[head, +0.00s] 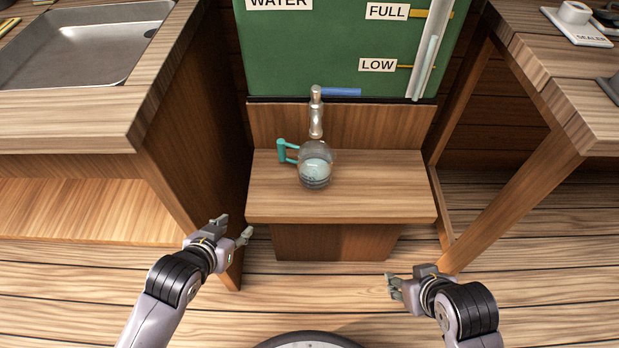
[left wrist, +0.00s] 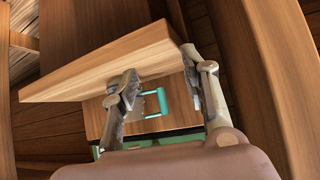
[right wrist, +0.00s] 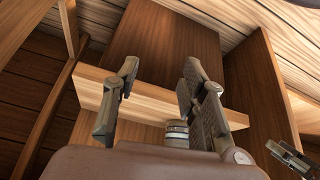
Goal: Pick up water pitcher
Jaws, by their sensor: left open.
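The water pitcher (head: 314,172) is a clear round jug with water in it and a teal handle (head: 285,151) on its left. It stands upright on a wooden shelf (head: 390,195), beneath the metal tap (head: 316,120). My left gripper (head: 235,228) is open and empty, in front of the shelf's left corner and apart from the pitcher. In the left wrist view, the teal handle (left wrist: 153,103) shows beyond the open fingers; the jug is partly hidden. My right gripper (head: 391,286) is open and empty in front of the shelf at right. The pitcher's banded body (right wrist: 177,133) shows in the right wrist view.
A green water tank (head: 330,50) with a level gauge stands behind the shelf. The tap has a blue lever (head: 341,91). A sink counter (head: 110,107) is at left and a wooden table (head: 575,100) at right. The floor in front of the shelf is clear.

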